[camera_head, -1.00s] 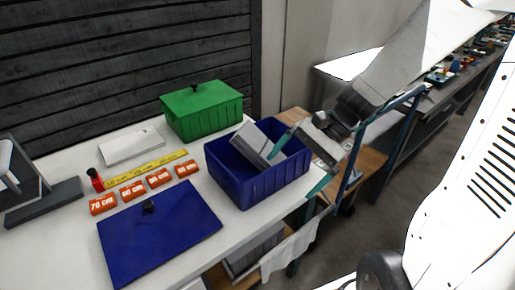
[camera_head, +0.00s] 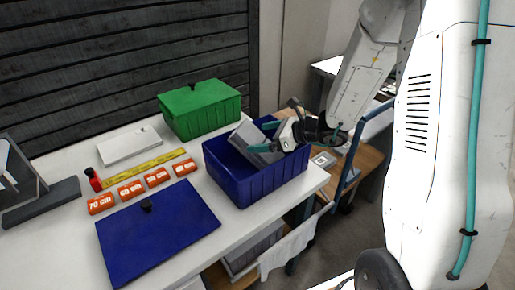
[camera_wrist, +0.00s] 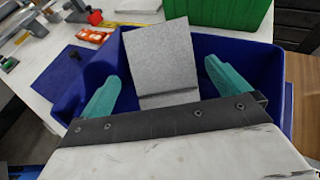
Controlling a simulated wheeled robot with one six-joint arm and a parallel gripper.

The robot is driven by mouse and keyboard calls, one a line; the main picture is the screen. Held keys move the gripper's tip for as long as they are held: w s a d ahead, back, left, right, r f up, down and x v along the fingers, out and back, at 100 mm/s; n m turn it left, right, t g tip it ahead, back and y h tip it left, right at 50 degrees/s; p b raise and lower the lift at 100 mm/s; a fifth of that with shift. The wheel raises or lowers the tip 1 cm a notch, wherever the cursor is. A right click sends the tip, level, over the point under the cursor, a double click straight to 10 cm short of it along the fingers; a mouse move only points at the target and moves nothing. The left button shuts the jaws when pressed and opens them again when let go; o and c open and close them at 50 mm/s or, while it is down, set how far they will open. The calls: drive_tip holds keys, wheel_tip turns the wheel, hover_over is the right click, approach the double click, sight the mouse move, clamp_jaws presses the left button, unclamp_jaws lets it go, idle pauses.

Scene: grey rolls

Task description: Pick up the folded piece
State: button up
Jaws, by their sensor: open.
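The folded piece (camera_head: 241,138) is a grey bent plate leaning inside the blue bin (camera_head: 252,187), with its top above the rim. In the wrist view the folded piece (camera_wrist: 160,55) shows a broad flat face with a bent lower flange. My gripper (camera_head: 262,140) is over the bin's right part. In the wrist view my gripper (camera_wrist: 160,82) is open, one teal finger on each side of the piece, with a gap on both sides. The bottom of the piece is hidden.
A green lidded box (camera_head: 200,110) stands behind the bin. A blue lid (camera_head: 158,232) lies at the front of the white table (camera_head: 255,222). Several orange labelled blocks (camera_head: 131,187) and a yellow ruler (camera_head: 150,168) lie to the left. A wooden cart (camera_head: 371,162) stands at the right.

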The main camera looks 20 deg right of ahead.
sight(256, 138)
drive_tip(key=x, duration=0.5)
drive_tip(key=shift+w+f, duration=0.25)
drive_tip(key=shift+f, duration=0.1)
drive_tip(key=c, duration=1.1)
drive_tip(key=shift+r, duration=0.1)
wheel_tip(256, 138, up, 10)
drive_tip(key=shift+f, duration=0.1)
